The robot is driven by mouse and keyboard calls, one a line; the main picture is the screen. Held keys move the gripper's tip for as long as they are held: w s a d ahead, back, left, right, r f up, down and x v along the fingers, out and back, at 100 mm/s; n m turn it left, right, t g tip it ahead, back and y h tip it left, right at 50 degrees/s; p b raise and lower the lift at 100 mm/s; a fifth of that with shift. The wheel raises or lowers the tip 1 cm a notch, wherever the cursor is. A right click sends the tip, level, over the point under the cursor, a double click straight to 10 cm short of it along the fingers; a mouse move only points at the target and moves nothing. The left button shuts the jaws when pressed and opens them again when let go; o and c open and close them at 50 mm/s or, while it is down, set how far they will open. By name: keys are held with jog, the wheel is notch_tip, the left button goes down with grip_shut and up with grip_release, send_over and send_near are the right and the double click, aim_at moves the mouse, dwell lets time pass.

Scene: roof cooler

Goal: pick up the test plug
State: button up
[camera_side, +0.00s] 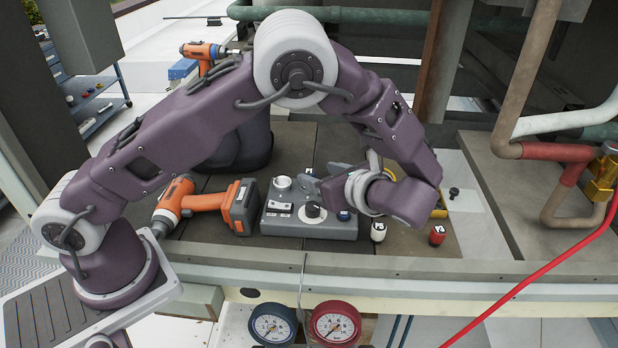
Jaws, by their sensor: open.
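I cannot tell for certain which item is the test plug. A grey box (285,226) lies on the dark work surface. Nothing shows between the fingers, though the wrist hides part of the box behind. A white cylinder (378,232) with a dark top and a red cylinder (437,235) stand to the right of the box, apart from my gripper.
An orange drill (200,203) lies left of the box, close to it. Another orange drill (204,54) is at the back. A small black piece (453,193) stands on a pale plate at right. Pipes and a red hose (545,270) run along the right side.

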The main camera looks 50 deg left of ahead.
aim_at(311, 173)
jog(key=shift+w+d+f+m+y, duration=0.1)
jog(key=shift+w+f+m+y, duration=0.2)
jog(key=shift+f, duration=0.2)
jog(key=x, duration=0.6)
jog(key=shift+w+a+f, duration=0.15)
jog(key=shift+a+f, duration=0.15)
grip_shut()
